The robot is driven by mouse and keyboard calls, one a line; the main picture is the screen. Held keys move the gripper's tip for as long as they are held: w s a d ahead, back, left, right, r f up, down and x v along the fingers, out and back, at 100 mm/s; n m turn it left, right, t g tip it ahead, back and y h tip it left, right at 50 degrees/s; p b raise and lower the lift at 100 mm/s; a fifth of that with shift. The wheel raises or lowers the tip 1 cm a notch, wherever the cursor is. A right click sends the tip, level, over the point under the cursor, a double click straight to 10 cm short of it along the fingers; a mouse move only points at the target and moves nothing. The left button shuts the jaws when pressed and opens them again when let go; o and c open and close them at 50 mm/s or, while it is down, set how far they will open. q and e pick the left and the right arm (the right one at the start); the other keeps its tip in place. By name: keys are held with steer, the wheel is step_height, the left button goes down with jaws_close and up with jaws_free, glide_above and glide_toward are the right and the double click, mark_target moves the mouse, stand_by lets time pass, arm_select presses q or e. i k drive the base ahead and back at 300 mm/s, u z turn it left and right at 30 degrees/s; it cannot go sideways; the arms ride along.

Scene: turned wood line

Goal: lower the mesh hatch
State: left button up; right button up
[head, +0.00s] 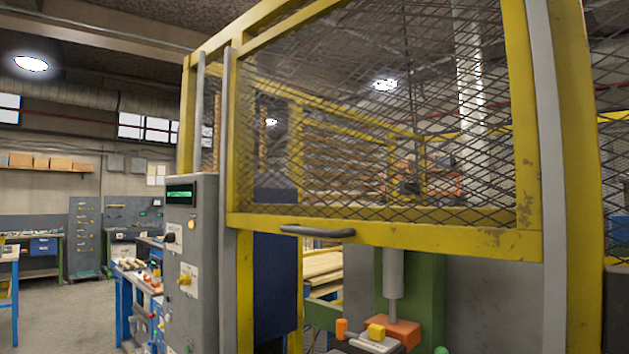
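The mesh hatch (390,232) is a yellow-framed panel of dark diamond mesh on the front of a yellow machine cage. It stands raised, with its bottom bar well above the opening below it. A dark grey bar handle (318,231) is fixed to the bottom bar, left of its middle. Grey vertical rails (229,150) flank the hatch on the left and right. Neither of my grippers shows in the head view, and nothing is seen touching the handle.
A grey control cabinet (203,262) with a green display stands left of the cage. Below the hatch, the opening shows a grey cylinder (393,272) above an orange block (398,331). Workbenches and a tool board (84,235) stand farther left, with open floor before them.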

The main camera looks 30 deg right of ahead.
mark_target(404, 124)
steer(key=k, duration=1.1)
steer(key=u, duration=0.65)
steer(key=i, duration=1.45)
steer(key=z, duration=0.65)
